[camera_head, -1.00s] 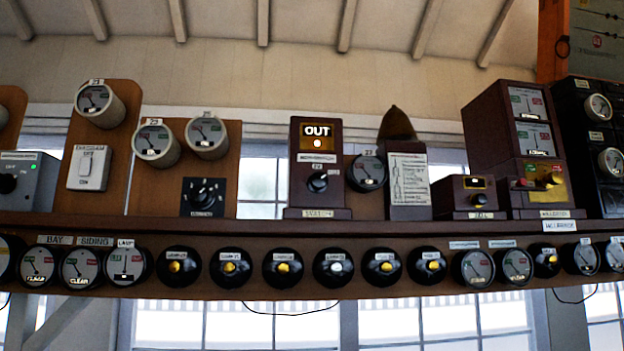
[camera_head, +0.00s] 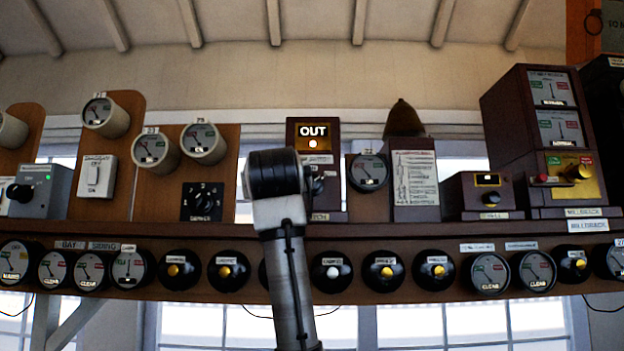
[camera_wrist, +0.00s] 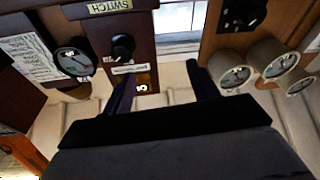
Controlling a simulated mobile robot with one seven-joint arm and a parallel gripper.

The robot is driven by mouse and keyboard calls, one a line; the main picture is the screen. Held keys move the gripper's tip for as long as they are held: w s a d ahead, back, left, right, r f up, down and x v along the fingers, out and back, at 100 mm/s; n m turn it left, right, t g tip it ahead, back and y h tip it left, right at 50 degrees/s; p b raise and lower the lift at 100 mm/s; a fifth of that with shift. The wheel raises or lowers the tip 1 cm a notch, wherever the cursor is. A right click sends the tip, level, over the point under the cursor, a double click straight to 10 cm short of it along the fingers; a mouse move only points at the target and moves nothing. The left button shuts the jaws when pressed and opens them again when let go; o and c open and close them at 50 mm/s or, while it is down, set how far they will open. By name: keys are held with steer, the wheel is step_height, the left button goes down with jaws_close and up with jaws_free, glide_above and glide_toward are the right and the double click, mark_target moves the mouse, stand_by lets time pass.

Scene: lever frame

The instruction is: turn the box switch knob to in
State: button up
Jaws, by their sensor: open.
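The box switch (camera_head: 330,160) is an upright dark wooden box on the shelf, with a lit window reading OUT at its top. Its black knob (camera_head: 317,185) is mostly hidden behind my arm in the head view. The wrist view shows the box inverted, with the black knob (camera_wrist: 122,47) and a SWITCH label on its base. My gripper (camera_wrist: 161,78) is open, with empty space between its dark fingers. The left finger overlaps the box's window end in the picture, and the knob lies beyond its tip. I cannot tell whether they touch. The fingertips are hidden in the head view.
A round dial (camera_head: 368,172) and a paper-faced box (camera_head: 414,178) stand right of the box switch. A brown panel with two gauges and a black rotary switch (camera_head: 202,201) stands left. Several round instruments line the shelf front (camera_head: 450,228) below.

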steer(key=s+d+r+m+g+h, duration=0.2)
steer(key=s+d+r, duration=0.1)
steer(key=d, duration=0.3)
steer(key=w+p, duration=0.7)
steer(key=w, duration=0.7)
steer(key=shift+d, duration=0.25)
steer(key=shift+f, duration=0.1)
steer(key=shift+s, duration=0.1)
steer(key=c, duration=1)
